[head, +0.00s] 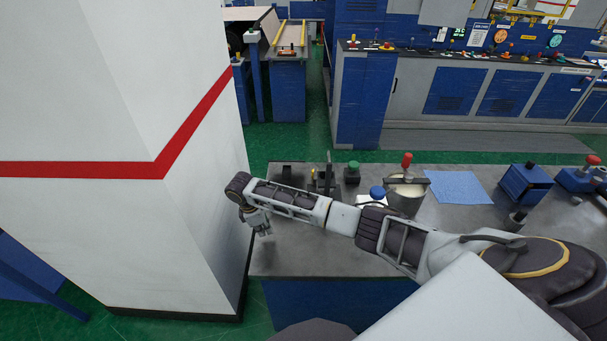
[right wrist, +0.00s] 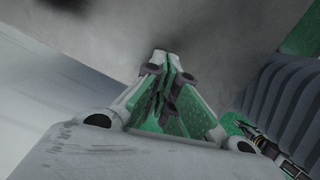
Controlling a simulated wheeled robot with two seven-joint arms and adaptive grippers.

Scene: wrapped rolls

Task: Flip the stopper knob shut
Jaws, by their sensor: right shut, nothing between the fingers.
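I cannot tell for sure which knob is the stopper knob. Candidates on the grey bench (head: 290,255) in the head view are a green knob (head: 353,166) on a dark base at the back, a blue knob (head: 377,192) behind my forearm, and a red-topped handle (head: 407,160) over a pale round pot (head: 404,199). My right gripper (head: 262,230) hangs over the bench's left end, left of all these and apart from them. In the right wrist view its fingers (right wrist: 166,80) are closed together and empty, with a grey surface beyond. My left gripper is out of view.
A white wall with a red stripe (head: 90,169) stands close to the bench's left end. A blue cloth (head: 457,187), a blue box (head: 526,183) and a red-knobbed blue unit (head: 580,176) sit on the right. The bench's front left is clear.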

